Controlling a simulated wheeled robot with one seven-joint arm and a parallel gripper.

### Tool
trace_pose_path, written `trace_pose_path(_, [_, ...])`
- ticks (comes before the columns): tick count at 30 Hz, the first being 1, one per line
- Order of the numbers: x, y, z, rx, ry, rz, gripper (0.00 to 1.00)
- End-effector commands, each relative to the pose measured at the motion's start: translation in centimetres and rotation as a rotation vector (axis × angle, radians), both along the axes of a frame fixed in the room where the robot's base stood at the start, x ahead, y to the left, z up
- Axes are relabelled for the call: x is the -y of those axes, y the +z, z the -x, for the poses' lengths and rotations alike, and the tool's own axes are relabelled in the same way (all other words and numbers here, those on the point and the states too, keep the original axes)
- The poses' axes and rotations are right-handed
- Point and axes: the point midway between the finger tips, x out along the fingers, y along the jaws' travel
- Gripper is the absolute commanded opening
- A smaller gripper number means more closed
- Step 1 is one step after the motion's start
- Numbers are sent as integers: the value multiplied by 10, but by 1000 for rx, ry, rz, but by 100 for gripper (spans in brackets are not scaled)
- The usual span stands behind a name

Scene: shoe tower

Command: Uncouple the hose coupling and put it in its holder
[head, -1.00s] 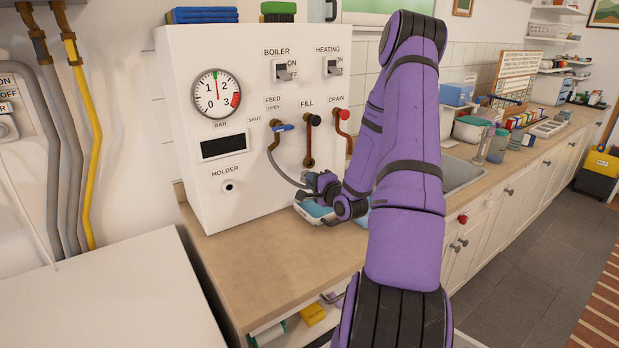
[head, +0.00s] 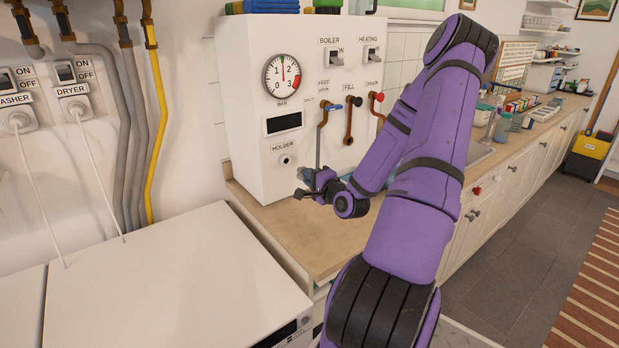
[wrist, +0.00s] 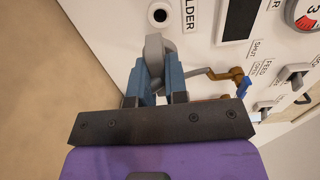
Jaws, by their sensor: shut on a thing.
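My gripper (head: 305,185) is shut on the grey hose coupling (wrist: 154,48), which shows between the blue fingers in the wrist view. In the head view the coupling is small and partly hidden by my gripper. The grey hose (head: 318,148) runs from the brass feed valve, with its blue handle (head: 324,107), down to my gripper. The holder (head: 286,160) is a round socket with a dark hole on the white panel and is empty. It also shows in the wrist view (wrist: 158,14). The coupling is apart from it, below and slightly right of it in the head view.
The white panel (head: 240,95) carries a gauge, switches, the fill valve with a black knob (head: 357,101) and the drain valve with a red knob (head: 379,97). A wooden counter (head: 288,222) lies beneath. A white appliance (head: 200,285) stands at the front left.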

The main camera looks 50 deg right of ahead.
Motion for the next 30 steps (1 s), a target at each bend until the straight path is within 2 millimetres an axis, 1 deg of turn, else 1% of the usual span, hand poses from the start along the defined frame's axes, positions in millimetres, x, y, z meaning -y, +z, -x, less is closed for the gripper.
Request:
trace_pose_path(7, [0,0,-1,0,0,0,0])
trace_pose_path(11, [1,0,-5,1,1,0,0])
trace_pose_path(24, [9,0,-39,1,1,1,0])
trace_pose_path(30, [12,0,-51,1,1,1,0])
